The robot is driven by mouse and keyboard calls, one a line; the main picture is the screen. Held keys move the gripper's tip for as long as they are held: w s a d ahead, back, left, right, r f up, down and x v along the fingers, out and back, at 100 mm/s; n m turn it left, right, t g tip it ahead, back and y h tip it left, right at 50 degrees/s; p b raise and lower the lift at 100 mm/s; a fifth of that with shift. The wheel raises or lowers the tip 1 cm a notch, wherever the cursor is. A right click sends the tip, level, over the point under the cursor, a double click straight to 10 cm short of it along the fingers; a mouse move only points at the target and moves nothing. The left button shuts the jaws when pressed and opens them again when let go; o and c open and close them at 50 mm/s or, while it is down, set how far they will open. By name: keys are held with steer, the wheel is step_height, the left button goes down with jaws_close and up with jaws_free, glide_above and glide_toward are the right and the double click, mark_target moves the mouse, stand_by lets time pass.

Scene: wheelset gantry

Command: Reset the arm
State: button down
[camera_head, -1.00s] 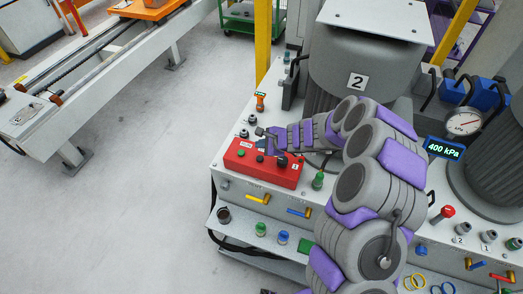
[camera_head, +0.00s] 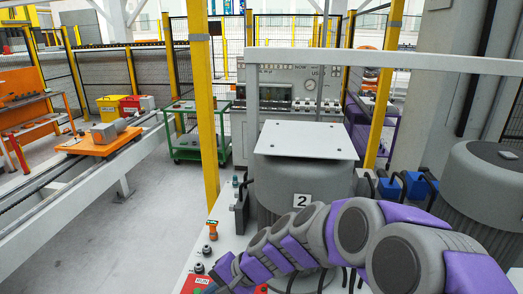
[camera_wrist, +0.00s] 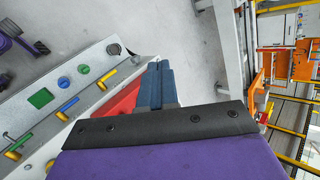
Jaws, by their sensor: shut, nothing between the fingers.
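My purple and grey arm crosses the lower right of the head view and reaches left to the red control box (camera_head: 194,284) at the bottom edge. The gripper end there is mostly cut off by the frame. In the wrist view my gripper (camera_wrist: 160,84) shows as two dark blue fingers side by side, shut and empty. The red box (camera_wrist: 117,110) also shows in the wrist view, just left of the fingers. I cannot tell whether the fingers touch it.
The grey cylinder marked 2 (camera_head: 280,184) stands behind my arm, with another grey cylinder (camera_head: 490,185) at right. A yellow post (camera_head: 203,100) rises at left of centre. A green cart (camera_head: 193,132) and a rail (camera_head: 60,185) lie beyond. Open floor (camera_head: 150,215) is at left.

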steer(key=s+d+r+n+g+h, duration=0.1)
steer(key=s+d+h, duration=0.8)
steer(key=s+d, duration=1.6)
steer(key=d+n+g, duration=0.1)
steer(key=n, duration=0.1)
steer(key=shift+n+b, duration=0.4)
steer(key=c, duration=1.9)
jaws_free()
steer(key=shift+a+r, duration=0.1)
